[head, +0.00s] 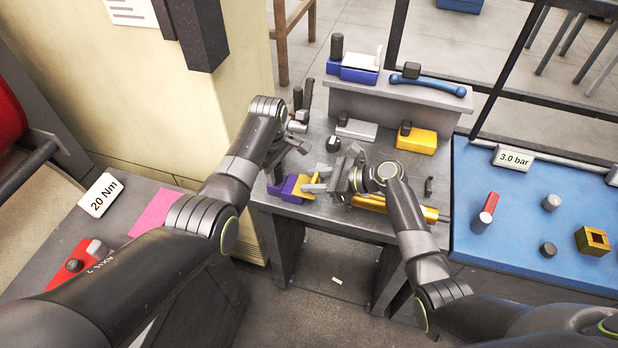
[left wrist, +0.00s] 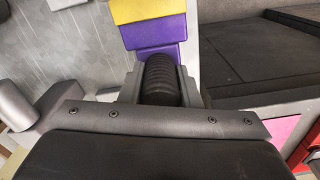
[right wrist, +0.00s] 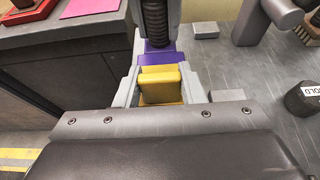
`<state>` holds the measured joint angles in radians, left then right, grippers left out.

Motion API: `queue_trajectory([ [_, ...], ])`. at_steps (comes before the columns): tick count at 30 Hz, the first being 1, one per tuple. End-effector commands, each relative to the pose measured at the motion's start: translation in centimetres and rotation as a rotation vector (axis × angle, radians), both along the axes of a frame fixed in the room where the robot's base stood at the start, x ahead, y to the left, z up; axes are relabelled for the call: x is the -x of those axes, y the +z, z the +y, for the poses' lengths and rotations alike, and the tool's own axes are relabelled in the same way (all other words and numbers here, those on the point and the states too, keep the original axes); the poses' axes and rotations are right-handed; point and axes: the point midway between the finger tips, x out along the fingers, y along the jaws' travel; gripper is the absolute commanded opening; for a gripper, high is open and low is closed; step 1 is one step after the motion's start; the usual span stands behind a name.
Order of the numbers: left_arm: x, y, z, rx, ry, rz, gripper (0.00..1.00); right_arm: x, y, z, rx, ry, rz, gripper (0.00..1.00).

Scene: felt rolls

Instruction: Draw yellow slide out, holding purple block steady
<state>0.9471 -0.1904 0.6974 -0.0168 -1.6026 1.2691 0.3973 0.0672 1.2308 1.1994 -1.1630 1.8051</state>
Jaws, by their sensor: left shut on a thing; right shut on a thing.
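The purple block (head: 289,188) sits near the front left of the grey table, with the yellow slide (head: 307,192) on its right side. A black ribbed handle (left wrist: 162,80) adjoins the purple block (left wrist: 157,36). My left gripper (head: 276,177) is shut on this handle. My right gripper (head: 319,184) comes from the right and is shut on the yellow slide's raised tab (right wrist: 161,84). The purple block also shows just beyond the slide in the right wrist view (right wrist: 160,57). The slide meets the block; how deep it sits inside is hidden.
A yellow bar (head: 430,214) lies at the front edge, partly behind my right arm. A dark knob (head: 333,143), a grey block (head: 356,129) and a yellow block (head: 417,138) stand further back. A raised shelf (head: 400,95) is behind; a blue bench (head: 520,225) is right.

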Motion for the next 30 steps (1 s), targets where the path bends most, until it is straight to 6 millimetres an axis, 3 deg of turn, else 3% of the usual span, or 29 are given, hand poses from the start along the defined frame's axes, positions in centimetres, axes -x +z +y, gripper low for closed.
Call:
queue_trajectory([
  [2, 0.1, -0.1, 0.1, -0.002, 0.001, 0.002, 0.00, 0.0, -0.1, 0.1, 0.001, 0.000, 0.001, 0.00],
  [3, 0.1, -0.1, 0.1, -0.002, 0.001, 0.002, 0.00, 0.0, -0.1, 0.1, 0.001, 0.000, 0.001, 0.38],
  [8, 0.1, -0.1, 0.1, -0.003, 0.001, 0.002, 0.00, 0.0, 0.0, 0.1, 0.000, 0.000, 0.000, 0.58],
  [20, 0.1, -0.1, 0.1, -0.003, 0.000, 0.002, 0.00, 0.3, 0.3, -0.8, 0.001, -0.001, -0.002, 0.58],
  [30, 0.1, -0.1, 0.1, -0.003, 0.001, 0.002, 0.00, 2.7, 2.9, -6.7, 0.005, -0.001, -0.002, 0.58],
])
